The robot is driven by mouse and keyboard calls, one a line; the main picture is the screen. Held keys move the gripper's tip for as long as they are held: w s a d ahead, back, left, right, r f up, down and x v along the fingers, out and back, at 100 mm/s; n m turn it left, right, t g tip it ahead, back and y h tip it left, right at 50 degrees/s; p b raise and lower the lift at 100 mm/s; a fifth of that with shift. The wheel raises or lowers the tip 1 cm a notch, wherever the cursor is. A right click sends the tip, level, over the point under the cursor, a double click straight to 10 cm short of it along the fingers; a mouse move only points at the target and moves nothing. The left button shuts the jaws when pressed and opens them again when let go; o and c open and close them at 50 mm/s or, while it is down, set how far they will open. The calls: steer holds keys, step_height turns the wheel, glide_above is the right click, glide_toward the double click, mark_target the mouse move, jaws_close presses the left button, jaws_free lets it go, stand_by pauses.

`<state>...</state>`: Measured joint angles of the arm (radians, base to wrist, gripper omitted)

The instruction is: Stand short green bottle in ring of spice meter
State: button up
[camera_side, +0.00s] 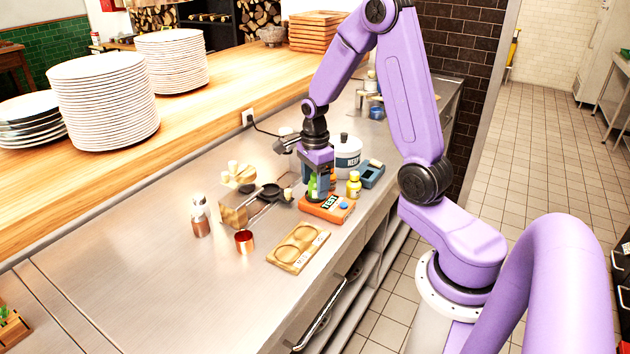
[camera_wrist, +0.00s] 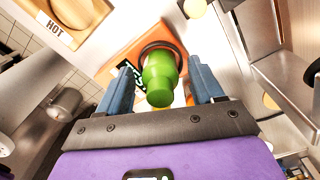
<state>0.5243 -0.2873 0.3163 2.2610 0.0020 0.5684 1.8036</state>
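The short green bottle (camera_side: 312,186) is at the left end of the orange spice meter (camera_side: 338,211), partly hidden by my gripper in the side view. In the wrist view the green bottle (camera_wrist: 160,78) points toward the camera, and its far end is inside the dark ring (camera_wrist: 178,47) on the orange meter (camera_wrist: 128,48). It looks upright in the ring. My gripper (camera_wrist: 160,66) has a blue finger on each side of the bottle, with a visible gap on both sides. The gripper is open around the bottle, low over the meter (camera_side: 318,190).
A small yellow bottle (camera_side: 353,186) stands just behind the meter, near a blue-grey tray (camera_side: 372,174) and a white pot (camera_side: 347,155). A wooden two-recess board (camera_side: 298,247), copper cup (camera_side: 244,242) and shaker (camera_side: 200,217) stand in front. The counter's left front is clear.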

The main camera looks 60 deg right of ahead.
mark_target(315, 174)
steer(key=shift+r, duration=0.1)
step_height(315, 174, up, 11)
steer(key=shift+r, duration=0.2)
steer(key=s+a+n, duration=0.3)
steer(key=a+n, duration=0.4)
steer(key=n, duration=0.1)
steer(key=s+a+n, duration=0.4)
steer(key=a+n, duration=0.3)
steer(key=n, duration=0.2)
steer(key=s+a+f+n, duration=0.1)
steer(key=s+a+n, duration=0.1)
steer(key=s+n, duration=0.5)
steer(key=s+a+f+n, duration=0.1)
steer(key=s+a+n, duration=0.1)
steer(key=s+n, duration=0.6)
steer(key=n, duration=0.4)
steer(key=shift+s+a+f, duration=0.15)
steer(key=shift+s+a, duration=0.15)
